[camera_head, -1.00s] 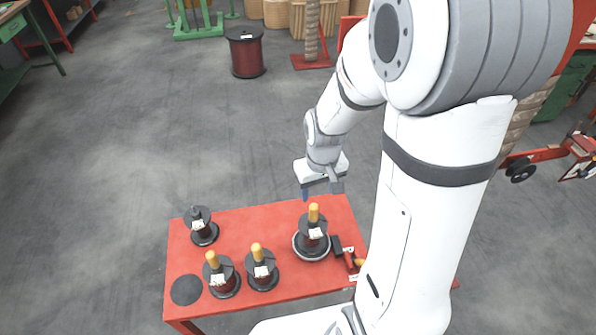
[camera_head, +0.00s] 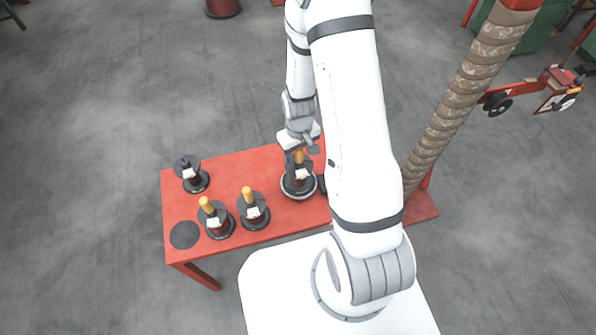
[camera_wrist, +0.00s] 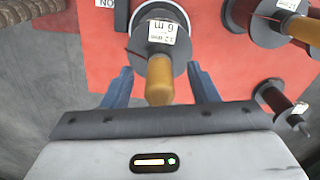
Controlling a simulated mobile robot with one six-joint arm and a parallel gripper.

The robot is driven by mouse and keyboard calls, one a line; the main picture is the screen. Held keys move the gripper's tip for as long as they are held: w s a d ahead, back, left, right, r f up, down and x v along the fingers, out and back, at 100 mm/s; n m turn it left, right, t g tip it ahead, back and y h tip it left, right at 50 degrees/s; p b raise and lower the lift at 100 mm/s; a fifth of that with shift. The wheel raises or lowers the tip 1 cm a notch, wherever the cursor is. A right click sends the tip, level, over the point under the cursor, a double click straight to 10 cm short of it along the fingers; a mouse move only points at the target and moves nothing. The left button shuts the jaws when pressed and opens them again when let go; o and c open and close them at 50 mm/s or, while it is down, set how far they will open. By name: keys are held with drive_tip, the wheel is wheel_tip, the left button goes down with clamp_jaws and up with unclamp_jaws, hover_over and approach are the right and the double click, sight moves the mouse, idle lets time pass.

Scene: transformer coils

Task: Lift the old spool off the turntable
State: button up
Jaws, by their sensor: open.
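The old spool (camera_head: 300,173) stands upright on the round turntable (camera_head: 299,196) at the right of the red table. It has dark flanges, a white label and a yellow-orange knob on top. My gripper (camera_head: 301,151) is just above it, open and pointing down. In the wrist view the knob (camera_wrist: 160,78) lies between the two blue fingers of my gripper (camera_wrist: 160,82), with a gap on each side. The spool's flange and label (camera_wrist: 162,32) show beyond the knob. The turntable is mostly hidden there.
Two spools with yellow knobs (camera_head: 214,218) (camera_head: 253,209) stand left on the red table (camera_head: 240,168). A spool without a yellow knob (camera_head: 191,174) stands at the back left. A flat black disc (camera_head: 184,235) marks the front left corner. A wrapped column (camera_head: 462,100) stands right.

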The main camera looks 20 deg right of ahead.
sight(299, 169)
drive_tip(key=shift+f, duration=1.45)
drive_tip(key=shift+c, duration=0.3)
clamp_jaws()
